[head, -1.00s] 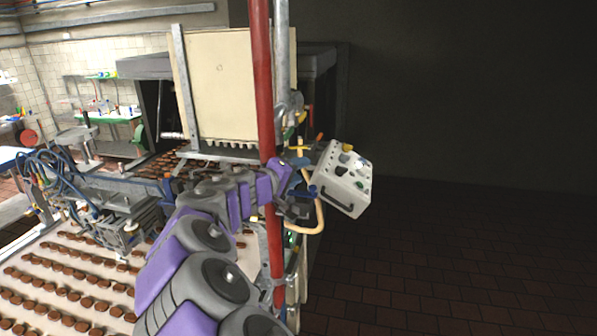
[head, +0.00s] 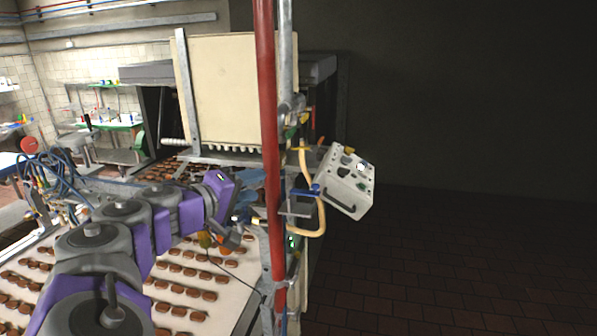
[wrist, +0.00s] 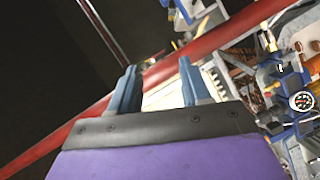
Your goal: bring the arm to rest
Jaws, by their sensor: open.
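My purple and grey arm (head: 135,220) reaches up from the lower left in the head view, over the conveyor. My gripper (head: 252,183) is at its far end, just left of the red pole (head: 266,120), and its fingertips are hard to make out there. In the wrist view my gripper (wrist: 158,85) shows two blue fingers, spread apart with nothing between them. The red pole (wrist: 215,42) runs diagonally behind them.
A white control box (head: 345,185) with knobs is right of the pole. A conveyor (head: 225,262) with rows of brown biscuits lies beneath my arm. A cream panel (head: 222,90) stands behind. The dark floor (head: 450,260) at right is clear.

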